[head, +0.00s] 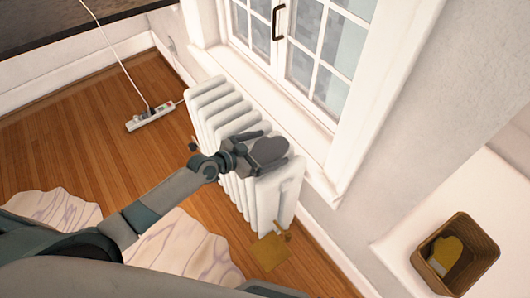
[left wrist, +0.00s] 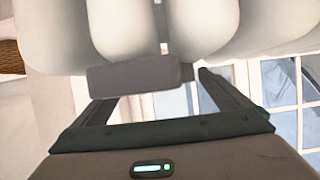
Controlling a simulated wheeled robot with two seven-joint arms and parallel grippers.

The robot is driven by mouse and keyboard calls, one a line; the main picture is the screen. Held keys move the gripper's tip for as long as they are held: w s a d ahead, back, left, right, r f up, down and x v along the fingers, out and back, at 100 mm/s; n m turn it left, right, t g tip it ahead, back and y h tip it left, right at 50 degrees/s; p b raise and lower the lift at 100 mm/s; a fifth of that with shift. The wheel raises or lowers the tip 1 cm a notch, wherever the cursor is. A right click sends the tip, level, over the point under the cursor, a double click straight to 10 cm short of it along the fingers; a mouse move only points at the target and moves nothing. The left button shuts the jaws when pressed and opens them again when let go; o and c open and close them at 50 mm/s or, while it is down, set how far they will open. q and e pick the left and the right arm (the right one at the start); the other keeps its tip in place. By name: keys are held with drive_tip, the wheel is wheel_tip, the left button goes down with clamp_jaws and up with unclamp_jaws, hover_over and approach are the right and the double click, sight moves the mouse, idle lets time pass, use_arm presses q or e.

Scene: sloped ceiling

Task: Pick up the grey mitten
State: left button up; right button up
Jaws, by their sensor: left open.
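The grey mitten (head: 268,150) lies at the top of the white radiator (head: 212,103), towards its near end. In the left wrist view the mitten (left wrist: 132,76) shows as a flat grey slab in front of the pale radiator columns (left wrist: 120,30). My left gripper (head: 277,147) is open, with one finger on either side of the mitten in the head view. In the left wrist view the fingers (left wrist: 157,86) are spread, with the mitten near their tips; I cannot tell whether they touch it. My right gripper does not show.
A window (head: 315,50) and its sill stand right behind the radiator. A wicker basket (head: 480,262) with a yellow mitten (head: 445,252) is at the lower right. A power strip (head: 150,117), a pale rug (head: 180,250) and a tan piece (head: 268,254) lie on the wooden floor.

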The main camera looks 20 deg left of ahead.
sight(271, 150)
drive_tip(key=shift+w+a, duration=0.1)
use_arm(q)
drive_tip(key=c, duration=1.1)
drive_tip(key=shift+r, duration=0.1)
drive_tip(key=shift+r, duration=0.6)
drive_tip(key=r, duration=0.1)
drive_tip(key=d+r, duration=0.1)
drive_tip(key=r, duration=0.1)
drive_tip(key=shift+d+r, duration=0.1)
drive_tip(key=shift+r, duration=0.05)
drive_tip(key=d+r, duration=0.2)
drive_tip(key=d, duration=0.1)
drive_tip(key=d+r, duration=0.2)
drive_tip(key=d, duration=0.2)
drive_tip(key=s+d+r, duration=0.1)
drive_tip(key=d+r, duration=0.1)
drive_tip(key=d, duration=0.1)
drive_tip(key=shift+s+d+r, duration=0.1)
drive_tip(key=shift+d+r, duration=0.05)
drive_tip(key=shift+d, duration=0.1)
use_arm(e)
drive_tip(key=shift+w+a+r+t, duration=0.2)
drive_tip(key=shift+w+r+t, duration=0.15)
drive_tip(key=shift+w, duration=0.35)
